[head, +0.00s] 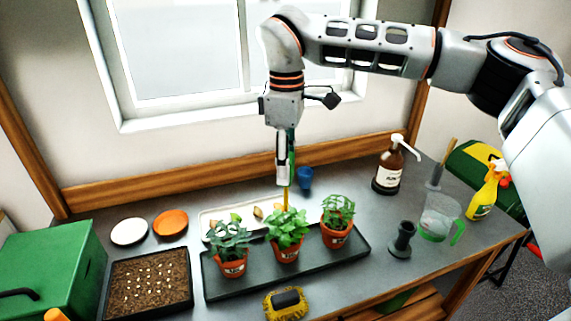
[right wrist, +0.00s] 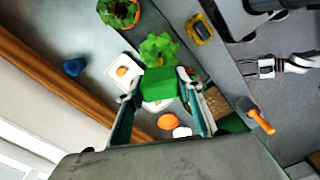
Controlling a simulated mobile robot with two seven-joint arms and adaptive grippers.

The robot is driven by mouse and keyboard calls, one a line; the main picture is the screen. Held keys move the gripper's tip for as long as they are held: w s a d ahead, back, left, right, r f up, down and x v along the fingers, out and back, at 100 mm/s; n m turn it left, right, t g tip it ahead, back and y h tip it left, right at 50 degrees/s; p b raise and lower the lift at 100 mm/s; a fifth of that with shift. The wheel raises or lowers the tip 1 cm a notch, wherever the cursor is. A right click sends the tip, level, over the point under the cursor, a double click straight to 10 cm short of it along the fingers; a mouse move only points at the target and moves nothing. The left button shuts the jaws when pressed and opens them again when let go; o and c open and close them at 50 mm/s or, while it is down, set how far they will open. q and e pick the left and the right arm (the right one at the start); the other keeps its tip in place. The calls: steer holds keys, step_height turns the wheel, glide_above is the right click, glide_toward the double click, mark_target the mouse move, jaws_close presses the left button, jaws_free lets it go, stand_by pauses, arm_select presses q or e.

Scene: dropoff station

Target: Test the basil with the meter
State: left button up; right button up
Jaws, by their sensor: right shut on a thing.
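My right gripper (head: 284,178) points down above the middle potted plant and is shut on a green meter (right wrist: 158,82). The meter's thin yellow probe (head: 286,197) reaches down to the plant's leaves, where its lower end is hidden. This leafy, bright green plant (head: 287,228), which looks like the basil, stands in a terracotta pot with a white label I cannot read. It also shows just beyond the meter in the right wrist view (right wrist: 160,46). Grey parts at the right of the wrist view look like my left gripper (right wrist: 262,68); its jaws are unclear.
Two other potted plants (head: 230,238) (head: 338,212) flank it on the dark tray (head: 218,284). A pale tray (head: 208,220) lies behind. A seed tray (head: 150,283) is left; a brush (head: 286,303) is in front. A brown bottle (head: 388,170) and jug (head: 438,215) stand right.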

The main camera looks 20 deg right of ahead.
mark_target(286, 190)
steer(key=shift+f+b, duration=0.8)
steer(key=shift+f, duration=1.45)
arm_select(q)
steer(key=shift+w+d+r+h, duration=0.1)
steer(key=shift+w+d+h, duration=0.3)
steer(key=shift+d, duration=0.4)
arm_select(e)
steer(key=shift+f, duration=0.7)
arm_select(q)
steer(key=shift+a, duration=0.1)
steer(key=shift+f+b, duration=0.45)
steer(key=shift+f, duration=0.15)
steer(key=shift+f+b, duration=0.15)
steer(key=shift+b, duration=0.25)
arm_select(e)
steer(key=shift+f, duration=0.1)
arm_select(q)
steer(key=shift+s+f+b, duration=0.1)
steer(key=shift+f+b, duration=0.35)
steer(key=shift+f, duration=0.15)
arm_select(e)
steer(key=shift+f, duration=0.45)
